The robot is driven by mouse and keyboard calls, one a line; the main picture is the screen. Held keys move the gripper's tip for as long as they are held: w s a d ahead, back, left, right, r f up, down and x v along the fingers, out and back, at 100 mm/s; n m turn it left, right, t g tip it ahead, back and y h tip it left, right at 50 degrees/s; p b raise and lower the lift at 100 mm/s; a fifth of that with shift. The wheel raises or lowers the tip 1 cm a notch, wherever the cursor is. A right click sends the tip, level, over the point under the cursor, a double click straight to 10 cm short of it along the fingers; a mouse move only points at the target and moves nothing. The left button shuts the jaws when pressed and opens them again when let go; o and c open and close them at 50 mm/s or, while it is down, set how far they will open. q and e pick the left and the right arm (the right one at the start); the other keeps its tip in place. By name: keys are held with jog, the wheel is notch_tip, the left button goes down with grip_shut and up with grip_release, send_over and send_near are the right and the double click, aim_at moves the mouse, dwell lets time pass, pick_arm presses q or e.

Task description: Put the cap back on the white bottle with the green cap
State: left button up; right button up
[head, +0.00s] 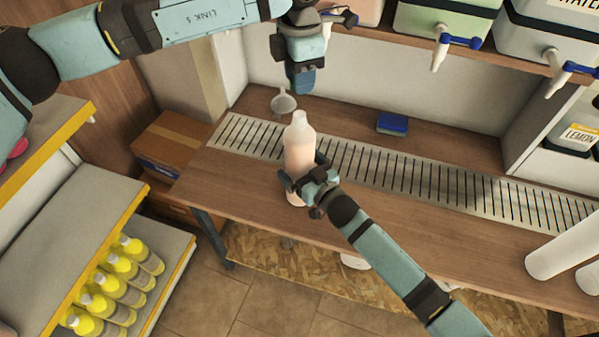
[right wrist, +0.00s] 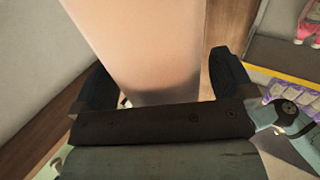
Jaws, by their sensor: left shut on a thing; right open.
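The bottle (head: 300,148) is whitish with a peach-coloured lower part. It stands upright at the counter's front, beside the drain grate, with no cap visible on its pale neck. My right gripper (head: 306,176) is open around its lower part, one finger on each side. The right wrist view shows the peach bottle wall (right wrist: 150,45) between the fingers. My left gripper (head: 303,76) points down above the bottle neck, apart from it. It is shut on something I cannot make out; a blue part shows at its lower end. I see no green cap clearly.
A pale funnel (head: 283,103) lies behind the bottle. A blue sponge (head: 392,122) is on the counter (head: 450,230). Drums with taps (head: 440,52) stand on the shelf above. White cylinders (head: 560,250) lie at right.

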jog(key=shift+w+a, duration=0.15)
jog(key=shift+w, duration=0.05)
jog(key=c, duration=1.2)
pick_arm(q)
jog(key=shift+f, duration=2.55)
jog(key=shift+f, duration=0.85)
jog(key=shift+f, duration=0.6)
